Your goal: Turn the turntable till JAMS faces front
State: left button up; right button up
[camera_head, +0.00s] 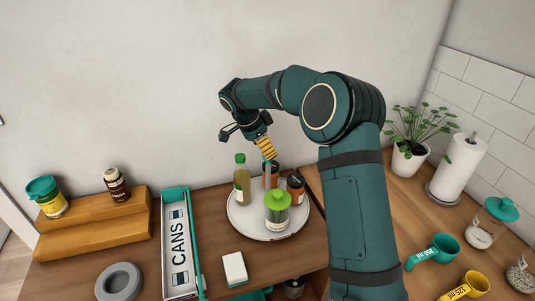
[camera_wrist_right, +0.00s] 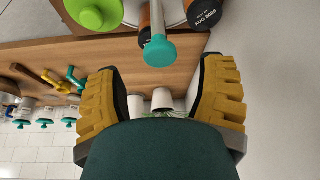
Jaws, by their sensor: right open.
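The turntable (camera_head: 240,222) is a round white tray on the wooden counter in the head view. It carries a green-capped bottle (camera_head: 242,182), a green-lidded jar (camera_head: 277,211) and dark-lidded jars (camera_head: 296,186). A teal-topped post (camera_head: 267,170) rises among them; its teal knob (camera_wrist_right: 160,51) shows in the wrist view. My right gripper (camera_head: 265,150) hangs just above the post. In the wrist view its yellow fingers (camera_wrist_right: 160,70) are apart and empty, with the knob beyond their tips. I see no JAMS label. My left gripper is not in view.
A stepped wooden stand (camera_head: 95,232) holds two jars.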

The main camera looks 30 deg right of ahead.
jog(key=shift+x, duration=1.8)
grip_shut()
